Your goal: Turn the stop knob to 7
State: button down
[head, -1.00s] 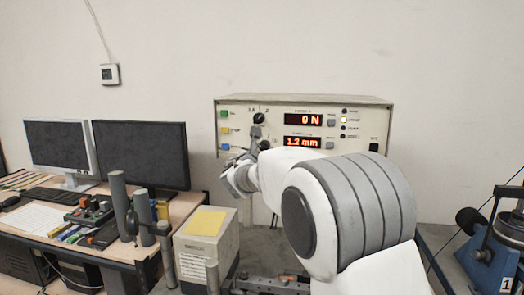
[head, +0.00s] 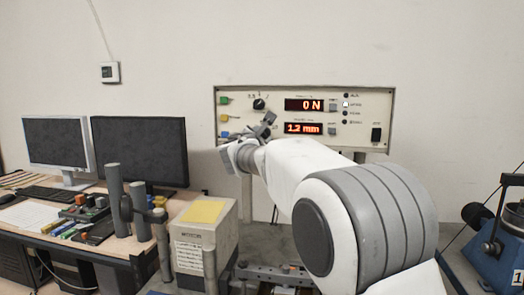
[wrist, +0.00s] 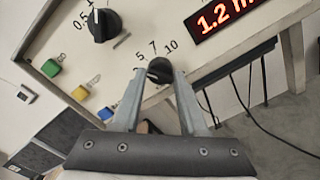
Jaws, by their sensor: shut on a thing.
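The stop knob (wrist: 160,70) is a small black round knob on the cream panel, with the marks 5, 7 and 10 printed around its upper side in the wrist view. My gripper (wrist: 158,77) has one finger on each side of it and is shut on it. Its pointer cannot be read clearly. In the head view my gripper (head: 266,126) is at the lower left of the panel and hides the knob. A second black knob (wrist: 103,25), with marks 0.5 and 1, sits up and left of it, clear of the fingers; it also shows in the head view (head: 259,104).
The panel (head: 365,110) has red displays reading 0 N (head: 304,105) and 1.2 mm (head: 303,128). Green, yellow and blue buttons (wrist: 80,93) line its left side.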

jog(key=m+b, duration=0.2)
jog(key=b, duration=0.1)
jog(key=m+b, duration=0.3)
jog(key=shift+f+m, duration=0.2)
jog(key=shift+m, duration=0.1)
jog(key=m+b, duration=0.2)
jog(key=m, duration=0.1)
jog(key=m+b, duration=0.1)
jog(key=shift+r+m, duration=0.25)
jog(key=shift+m, duration=0.15)
jog(key=shift+b, duration=0.3)
jog(key=shift+c, duration=2.3)
grip_release()
jog(key=s+a+b, duration=0.3)
jog(key=s, duration=1.4)
jog(key=shift+a+b, duration=0.2)
jog(key=shift+b, duration=0.1)
